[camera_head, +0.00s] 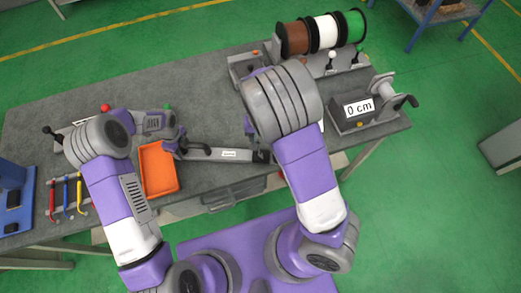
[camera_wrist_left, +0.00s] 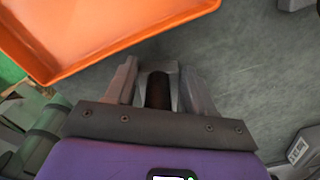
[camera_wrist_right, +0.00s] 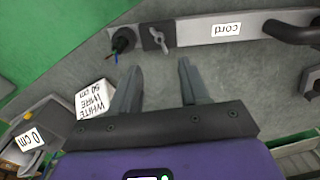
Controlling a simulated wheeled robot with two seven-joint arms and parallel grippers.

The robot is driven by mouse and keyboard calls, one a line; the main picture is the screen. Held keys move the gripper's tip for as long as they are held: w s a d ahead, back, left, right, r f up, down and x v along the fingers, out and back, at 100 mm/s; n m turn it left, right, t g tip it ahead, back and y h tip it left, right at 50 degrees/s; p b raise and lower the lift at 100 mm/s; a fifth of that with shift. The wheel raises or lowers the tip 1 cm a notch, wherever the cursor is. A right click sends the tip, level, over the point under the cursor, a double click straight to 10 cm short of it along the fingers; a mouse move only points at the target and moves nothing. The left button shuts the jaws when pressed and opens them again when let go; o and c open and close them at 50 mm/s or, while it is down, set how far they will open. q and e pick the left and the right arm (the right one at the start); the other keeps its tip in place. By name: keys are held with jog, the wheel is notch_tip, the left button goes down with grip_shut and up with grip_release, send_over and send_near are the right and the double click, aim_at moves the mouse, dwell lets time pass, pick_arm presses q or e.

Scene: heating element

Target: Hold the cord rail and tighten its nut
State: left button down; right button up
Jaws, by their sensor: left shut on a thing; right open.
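The cord rail (camera_head: 208,153) is a grey bar labelled "cord" lying on the bench; it also crosses the top of the right wrist view (camera_wrist_right: 195,30). Its wing nut (camera_wrist_right: 160,37) stands at one end, beside a black cord end (camera_wrist_right: 122,40) with coloured wires. A dark curved handle (camera_wrist_right: 292,33) is at the rail's other end. My right arm hides this gripper in the head view.
An orange tray (camera_head: 158,190) lies left of the rail, close to my left gripper. A white block (camera_wrist_right: 93,98) marked "white wire 50 cm" and a "0 cm" station (camera_head: 360,108) are to the right. Wire spools (camera_head: 326,31) stand at the back.

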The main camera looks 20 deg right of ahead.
aim_at(260, 153)
notch_tip(260, 153, down, 10)
jog(key=shift+f, duration=0.1)
dwell(0.4)
grip_shut()
